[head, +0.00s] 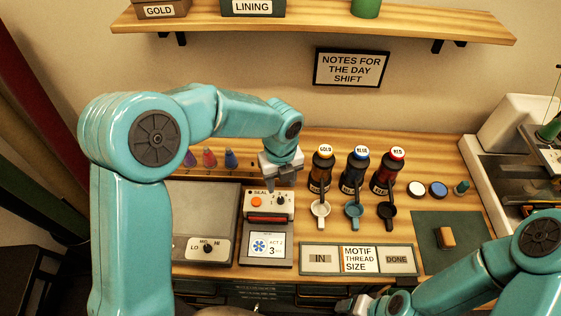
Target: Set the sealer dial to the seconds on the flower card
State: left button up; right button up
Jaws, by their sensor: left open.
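The sealer (268,218) stands at the front centre of the table, with an orange button, a red bar and a small dark dial (281,201) at its upper right. The marks around the dial are too small to read surely. The flower card (266,245) lies on the sealer's lower part and shows a blue flower, "ACT 2" and a large 3. My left gripper (279,184) points down just above the dial, open; I cannot tell whether it touches it. My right gripper (350,305) is at the bottom edge, partly cut off, its fingers unclear.
A grey plate unit (205,215) with a LO-MID-HI knob is left of the sealer. Gold, blue and red bottles (356,172) stand to the right, with scoops before them. A tray (322,258) marked IN and DONE lies at the front. A sewing machine (510,120) is far right.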

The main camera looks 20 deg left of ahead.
pick_arm(q)
notch_tip(320, 180, up, 10)
jog(key=shift+f, duration=0.25)
dwell(0.5)
